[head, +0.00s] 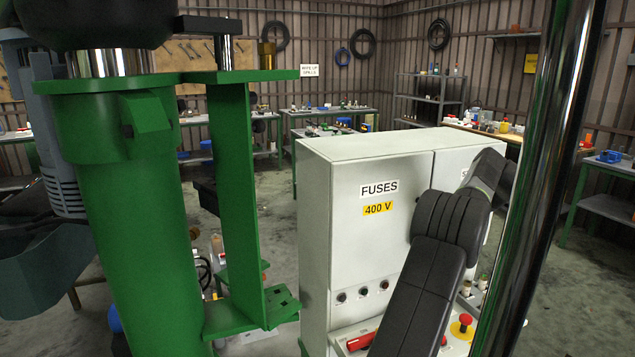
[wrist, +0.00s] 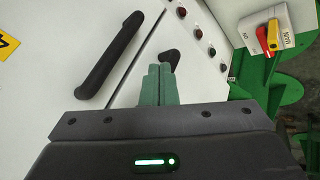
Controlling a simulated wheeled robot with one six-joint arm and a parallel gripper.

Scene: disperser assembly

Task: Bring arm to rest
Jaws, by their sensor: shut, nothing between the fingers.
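My gripper (wrist: 160,72) shows in the wrist view with its two green fingers together and nothing between them. It is in front of a white cabinet face; I cannot tell the exact gap. In the head view my black arm rises in front of the white fuse cabinet (head: 335,250), and the fingers are hidden there. The cabinet bears the labels FUSES and 400 V.
A long black handle (wrist: 108,55) and a red and yellow switch (wrist: 270,37) are on the cabinet side near my gripper. A green machine column (head: 140,225) stands left. A red button (head: 466,320) is low in front. Workbenches line the walls.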

